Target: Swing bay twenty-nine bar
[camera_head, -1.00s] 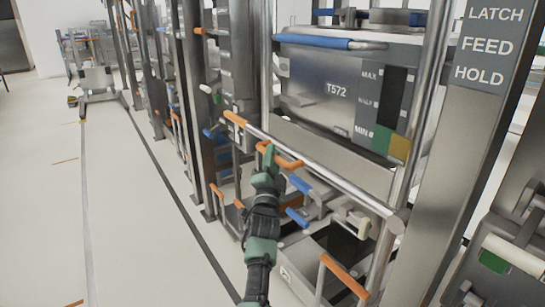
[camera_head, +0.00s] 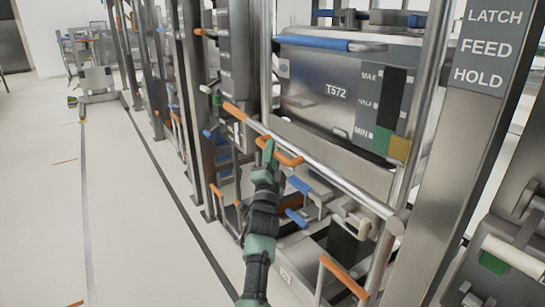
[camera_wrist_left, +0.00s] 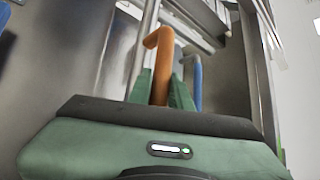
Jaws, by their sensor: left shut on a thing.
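A long metal bar (camera_head: 325,172) with an orange left end (camera_head: 236,111) crosses the front of the bay, sloping down to the right in the head view. An orange handle (camera_head: 289,159) is at its left part. My left gripper (camera_head: 268,152) is shut on this orange handle. In the left wrist view the bent orange handle (camera_wrist_left: 159,60) stands between the green fingers of the left gripper (camera_wrist_left: 161,90). The fingers hide its lower part. My right gripper is in neither view. I cannot read a bay number.
Behind the bar is a grey bin (camera_head: 310,85) marked T572 with a blue handle (camera_head: 312,41). A post (camera_head: 455,150) marked LATCH, FEED, HOLD stands at the right. Blue and orange handles sit below the bar.

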